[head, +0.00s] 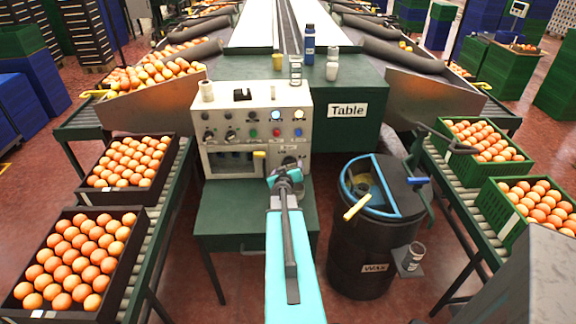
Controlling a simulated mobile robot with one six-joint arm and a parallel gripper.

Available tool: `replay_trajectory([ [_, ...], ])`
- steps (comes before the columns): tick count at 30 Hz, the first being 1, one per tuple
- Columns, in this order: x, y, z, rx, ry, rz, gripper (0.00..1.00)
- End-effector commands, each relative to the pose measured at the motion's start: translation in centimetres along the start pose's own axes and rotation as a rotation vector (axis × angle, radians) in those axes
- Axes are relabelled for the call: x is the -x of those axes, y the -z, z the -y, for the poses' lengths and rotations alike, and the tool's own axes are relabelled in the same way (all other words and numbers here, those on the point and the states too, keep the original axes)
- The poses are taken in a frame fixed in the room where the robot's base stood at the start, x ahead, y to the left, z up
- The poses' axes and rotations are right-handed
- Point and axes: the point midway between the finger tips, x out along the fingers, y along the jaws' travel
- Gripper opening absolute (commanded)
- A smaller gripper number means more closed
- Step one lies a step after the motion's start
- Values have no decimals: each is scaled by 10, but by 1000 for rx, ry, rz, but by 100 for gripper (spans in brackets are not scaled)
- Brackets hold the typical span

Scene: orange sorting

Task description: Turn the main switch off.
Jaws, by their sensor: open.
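The control panel (257,130) is a pale box with dials, knobs, coloured buttons and lit lamps on its front. Near its lower right a dark round knob (289,160) shows just above my gripper, and it may be the main switch; its label and position are too small to read. A yellow handle (259,154) sits to its left, on the lower front. My gripper (286,174) is in front of the panel's lower right, pointing away from the camera. It is open with nothing visible in it. Whether it touches the knob cannot be told.
A black wax drum (362,255) stands close on the right. Orange crates line roller conveyors on both sides. A green table (228,232) lies below the panel.

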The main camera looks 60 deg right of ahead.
Motion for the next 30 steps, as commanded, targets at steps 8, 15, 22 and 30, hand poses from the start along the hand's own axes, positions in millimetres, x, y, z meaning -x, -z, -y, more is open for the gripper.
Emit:
replay_trajectory([
  [8,-25,-3,-6,2,-1,1,75],
  [15,-39,-5,-9,0,-1,1,75],
  [22,-43,-7,-13,-1,-4,1,75],
  [30,-44,-8,-18,-3,-8,3,67],
])
